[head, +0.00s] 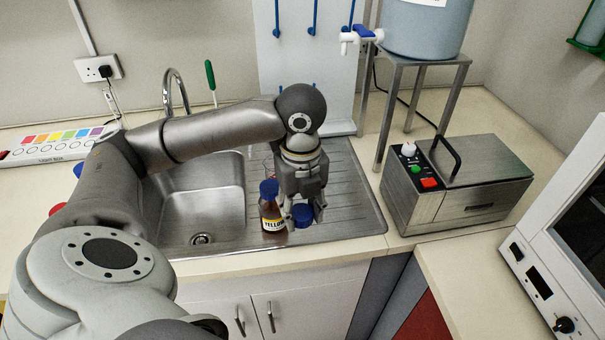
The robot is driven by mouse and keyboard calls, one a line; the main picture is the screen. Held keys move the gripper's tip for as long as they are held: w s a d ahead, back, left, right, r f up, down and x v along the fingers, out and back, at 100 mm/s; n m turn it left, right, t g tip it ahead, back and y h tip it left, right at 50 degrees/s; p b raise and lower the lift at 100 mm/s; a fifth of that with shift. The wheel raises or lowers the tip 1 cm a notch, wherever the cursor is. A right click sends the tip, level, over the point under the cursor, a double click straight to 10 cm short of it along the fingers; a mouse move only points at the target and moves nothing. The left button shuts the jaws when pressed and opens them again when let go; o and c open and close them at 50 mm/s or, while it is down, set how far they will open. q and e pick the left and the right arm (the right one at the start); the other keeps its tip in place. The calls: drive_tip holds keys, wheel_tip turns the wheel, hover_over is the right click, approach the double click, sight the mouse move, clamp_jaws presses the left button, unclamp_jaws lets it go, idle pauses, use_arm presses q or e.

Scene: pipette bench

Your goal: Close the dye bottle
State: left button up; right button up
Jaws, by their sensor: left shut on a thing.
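A brown bottle (271,217) with a label reading YELLOW stands upright on the sink's drainboard. A blue cap (268,188) shows at its top. My left gripper (302,212) points down just right of the bottle, close beside it. It is shut on a blue cap-like piece (303,216), low over the drainboard. The fingers partly hide this piece, and I cannot tell whether it touches the board. My right gripper is not in view.
The steel sink (200,205) lies left of the bottle, with its tap (177,92) behind. A steel water bath (455,185) stands right of the drainboard. A stand (425,62) bears a large blue container (425,25). The front right counter (480,290) has free room.

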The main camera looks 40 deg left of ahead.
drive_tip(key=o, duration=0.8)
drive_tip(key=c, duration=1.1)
use_arm(q)
drive_tip(key=shift+d, duration=0.1)
drive_tip(key=s+d+f+n, duration=0.1)
drive_tip(key=d+n, duration=0.9)
drive_tip(key=n, duration=1.3)
drive_tip(key=shift+s+d+f+n, duration=0.2)
drive_tip(key=shift+f+n, duration=0.1)
drive_tip(key=shift+f, duration=0.2)
